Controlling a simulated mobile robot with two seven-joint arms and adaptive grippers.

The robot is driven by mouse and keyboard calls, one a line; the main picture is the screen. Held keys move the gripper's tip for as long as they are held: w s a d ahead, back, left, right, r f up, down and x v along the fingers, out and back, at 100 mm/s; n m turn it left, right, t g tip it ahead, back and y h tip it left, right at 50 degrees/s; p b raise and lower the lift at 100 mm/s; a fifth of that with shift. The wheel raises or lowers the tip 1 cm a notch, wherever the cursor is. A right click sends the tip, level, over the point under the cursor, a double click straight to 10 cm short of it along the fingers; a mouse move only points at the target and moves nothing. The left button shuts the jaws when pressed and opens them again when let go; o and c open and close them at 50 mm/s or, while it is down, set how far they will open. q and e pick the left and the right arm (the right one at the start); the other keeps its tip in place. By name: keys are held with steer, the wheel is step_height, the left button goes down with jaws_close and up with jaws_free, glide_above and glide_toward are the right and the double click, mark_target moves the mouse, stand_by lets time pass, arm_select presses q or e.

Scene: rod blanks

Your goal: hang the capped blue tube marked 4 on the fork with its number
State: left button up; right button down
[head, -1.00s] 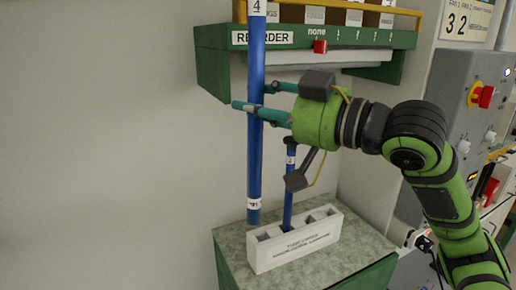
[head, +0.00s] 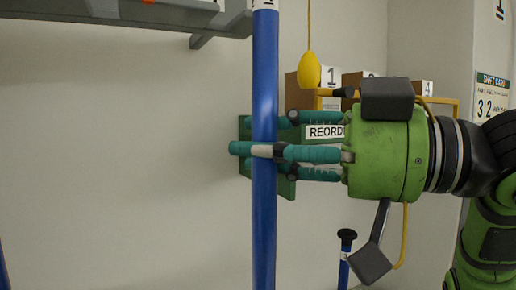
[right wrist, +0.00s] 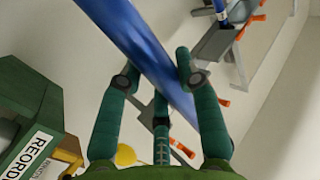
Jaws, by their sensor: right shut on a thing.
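A long blue tube (head: 264,220) stands upright in my right gripper (head: 266,151), which is shut around it. A white label (head: 265,4) on the tube is cut by the top edge; one second ago it read 4. The tube's top end and any cap are out of view, as is its lower end. In the right wrist view the tube (right wrist: 140,45) runs diagonally between the fingers (right wrist: 155,82). Grey brackets with orange-tipped prongs (right wrist: 215,42) show beyond it there; no fork number is readable. My left gripper is not in view.
A grey rail (head: 110,14) with a bracket is at the upper left. A yellow bulb (head: 309,71) hangs on a cord before numbered boxes (head: 357,80). A green reorder shelf (head: 287,187) is behind the gripper. A black-capped blue tube (head: 344,270) stands lower right. Another blue tube (head: 3,272) shows far left.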

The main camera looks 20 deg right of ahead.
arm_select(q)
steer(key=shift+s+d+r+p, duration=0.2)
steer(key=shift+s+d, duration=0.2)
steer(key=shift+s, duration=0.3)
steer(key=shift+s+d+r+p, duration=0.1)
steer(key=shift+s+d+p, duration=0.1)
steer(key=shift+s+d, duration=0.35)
arm_select(e)
steer(key=w+f, duration=0.1)
steer(key=w, duration=1.3)
steer(key=shift+w, duration=0.2)
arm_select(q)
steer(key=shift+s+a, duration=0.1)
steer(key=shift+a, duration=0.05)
arm_select(e)
steer(key=shift+a+f, duration=0.1)
